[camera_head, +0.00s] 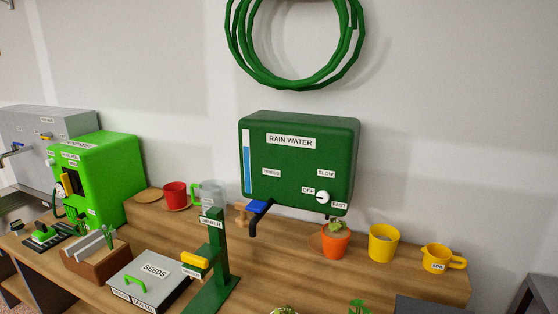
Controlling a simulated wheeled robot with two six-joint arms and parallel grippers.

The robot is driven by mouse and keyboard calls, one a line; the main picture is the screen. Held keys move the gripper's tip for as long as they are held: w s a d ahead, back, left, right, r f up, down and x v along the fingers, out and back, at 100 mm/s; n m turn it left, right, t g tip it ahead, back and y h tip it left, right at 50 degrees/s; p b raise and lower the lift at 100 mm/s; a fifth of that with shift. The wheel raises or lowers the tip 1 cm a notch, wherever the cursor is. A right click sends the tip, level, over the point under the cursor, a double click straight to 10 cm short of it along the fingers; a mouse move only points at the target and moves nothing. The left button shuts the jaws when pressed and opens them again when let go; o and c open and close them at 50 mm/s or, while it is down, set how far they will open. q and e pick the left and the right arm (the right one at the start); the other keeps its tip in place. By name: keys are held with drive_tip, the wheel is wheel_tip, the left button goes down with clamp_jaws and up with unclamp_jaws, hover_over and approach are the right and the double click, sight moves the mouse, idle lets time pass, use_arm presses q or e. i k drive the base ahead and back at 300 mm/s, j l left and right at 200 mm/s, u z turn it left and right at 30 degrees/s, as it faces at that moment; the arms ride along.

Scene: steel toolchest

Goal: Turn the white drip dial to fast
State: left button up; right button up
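The white drip dial (322,197) sits at the lower right of the front of the dark green RAIN WATER tank (300,155). The labels OFF, SLOW and FAST stand around the dial: OFF at its upper left, SLOW above it, FAST at its lower right. The dial is too small for me to tell which label its mark points at. Neither of my grippers is in view.
A potted plant (336,238) stands below the dial, with a yellow pot (383,243) to its right. A blue PRESS lever (258,207) juts from the tank's lower left. A dark green stand (217,255) rises in front. The space before the dial looks clear.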

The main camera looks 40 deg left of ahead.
sight(322, 196)
drive_tip(key=k+u, duration=0.1)
drive_tip(key=u, duration=0.95)
